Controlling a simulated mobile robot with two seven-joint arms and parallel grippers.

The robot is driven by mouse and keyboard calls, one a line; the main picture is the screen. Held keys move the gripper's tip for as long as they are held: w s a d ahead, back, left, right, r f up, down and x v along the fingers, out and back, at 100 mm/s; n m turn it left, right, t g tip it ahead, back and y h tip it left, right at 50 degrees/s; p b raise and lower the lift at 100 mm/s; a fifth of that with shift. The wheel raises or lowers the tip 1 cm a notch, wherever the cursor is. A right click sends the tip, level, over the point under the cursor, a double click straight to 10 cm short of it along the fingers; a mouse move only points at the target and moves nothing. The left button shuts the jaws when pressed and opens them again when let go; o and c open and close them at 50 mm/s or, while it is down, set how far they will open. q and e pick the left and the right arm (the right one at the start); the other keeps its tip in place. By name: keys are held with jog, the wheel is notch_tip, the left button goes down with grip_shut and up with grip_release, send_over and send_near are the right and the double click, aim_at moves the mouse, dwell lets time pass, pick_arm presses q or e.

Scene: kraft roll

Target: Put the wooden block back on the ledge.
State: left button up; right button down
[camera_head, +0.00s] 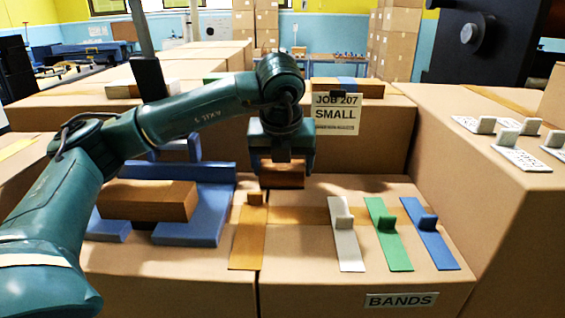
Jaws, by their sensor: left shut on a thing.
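My left gripper (282,163) is above the front cardboard surface, pointing down. It is shut on a small brown wooden block (283,179), mostly hidden by the fingers. I cannot tell whether the block touches the surface below. The raised cardboard ledge (393,112) is behind it, with a sign (335,114) reading "JOB 207 SMALL" on its front. A larger brown block-like piece (147,200) lies in a blue cradle (200,222) at the left. My right gripper is not in view.
Brown (248,240), grey (346,240), green (387,240) and blue (431,240) bands with upright tabs lie in front, above a "BANDS" label (401,300). More wooden pieces (342,88) lie on the ledge. A taller box (500,190) with white cards stands right.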

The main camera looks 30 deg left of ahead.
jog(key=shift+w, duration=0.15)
pick_arm(q)
jog(key=shift+f, duration=0.2)
jog(key=o, duration=1)
jog(key=shift+r, duration=0.1)
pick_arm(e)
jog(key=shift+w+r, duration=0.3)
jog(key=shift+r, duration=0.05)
